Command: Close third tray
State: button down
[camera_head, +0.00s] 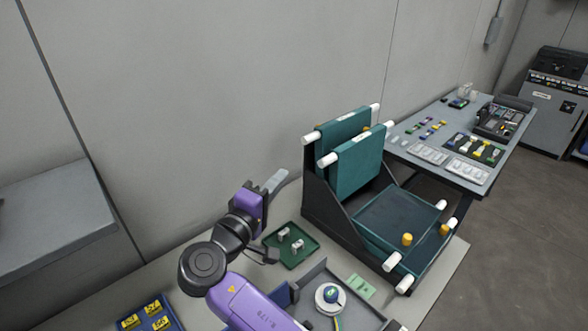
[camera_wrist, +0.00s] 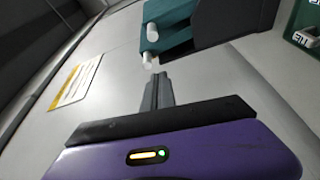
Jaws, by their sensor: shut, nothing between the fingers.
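A black stand (camera_head: 321,205) holds teal hinged trays with white end knobs. Two trays stand upright at the back, a rear one (camera_head: 340,130) and a front one (camera_head: 357,169). Teal trays (camera_head: 392,218) lie lowered at the front, apparently two stacked, with white and yellow knobs along their edges. No number shows which is the third. My gripper (camera_head: 277,181) is shut and empty, left of the stand and apart from it. In the wrist view its shut fingers (camera_wrist: 154,92) point toward white knobs and the teal tray edges (camera_wrist: 172,22) beside the black stand (camera_wrist: 232,18).
A green tray (camera_head: 304,260) with small white parts lies between my arm and the stand. A blue holder with yellow labels (camera_head: 148,313) is lower left. A second table (camera_head: 405,137) stands right.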

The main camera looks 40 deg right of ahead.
jog(key=d+p, duration=0.3)
jog(key=d, duration=0.6)
jog(key=shift+w+d+p, duration=0.2)
jog(key=shift+d+p, duration=0.1)
jog(key=shift+p, duration=0.05)
jog(key=shift+s+a+f+b, duration=0.1)
jog(key=shift+b, duration=0.2)
